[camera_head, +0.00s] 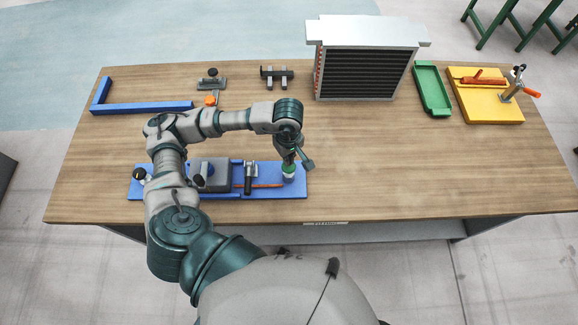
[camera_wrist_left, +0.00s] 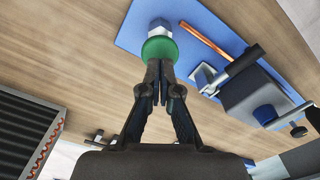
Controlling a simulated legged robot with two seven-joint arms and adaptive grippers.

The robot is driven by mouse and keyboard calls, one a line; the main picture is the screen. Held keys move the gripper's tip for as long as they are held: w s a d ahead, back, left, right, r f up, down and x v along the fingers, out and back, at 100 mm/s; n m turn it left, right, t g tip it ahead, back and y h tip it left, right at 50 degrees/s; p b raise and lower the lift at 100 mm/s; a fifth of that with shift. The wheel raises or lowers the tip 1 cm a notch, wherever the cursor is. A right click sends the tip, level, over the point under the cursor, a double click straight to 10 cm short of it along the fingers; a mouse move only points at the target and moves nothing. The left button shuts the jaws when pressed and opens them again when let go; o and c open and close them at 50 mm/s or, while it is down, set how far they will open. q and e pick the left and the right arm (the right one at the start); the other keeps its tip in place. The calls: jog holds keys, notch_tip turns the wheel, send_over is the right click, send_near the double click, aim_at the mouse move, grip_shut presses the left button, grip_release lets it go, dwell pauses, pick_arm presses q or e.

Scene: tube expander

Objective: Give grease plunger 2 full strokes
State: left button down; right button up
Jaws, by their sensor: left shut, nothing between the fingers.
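The grease plunger has a round green cap (camera_head: 289,169) on a pale base at the right end of the blue plate (camera_head: 272,192). In the left wrist view the green cap (camera_wrist_left: 160,48) is just beyond my fingertips, with a whitish nut-like top (camera_wrist_left: 159,24) behind it. My left gripper (camera_head: 293,161) points down over the cap. Its fingers (camera_wrist_left: 160,68) are shut and empty, with the tips at or on the cap's edge; I cannot tell whether they touch. My right gripper is not in view.
On the blue plate are a grey block (camera_head: 213,174), a black-handled clamp (camera_head: 249,178) and a copper tube (camera_head: 268,185). A finned unit (camera_head: 365,70), green tray (camera_head: 432,90) and yellow fixture (camera_head: 485,108) stand at the back right. The table's right middle is clear.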

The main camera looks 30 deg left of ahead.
pick_arm(q)
jog(key=shift+r+p, duration=1.2)
jog(key=shift+r, duration=1.35)
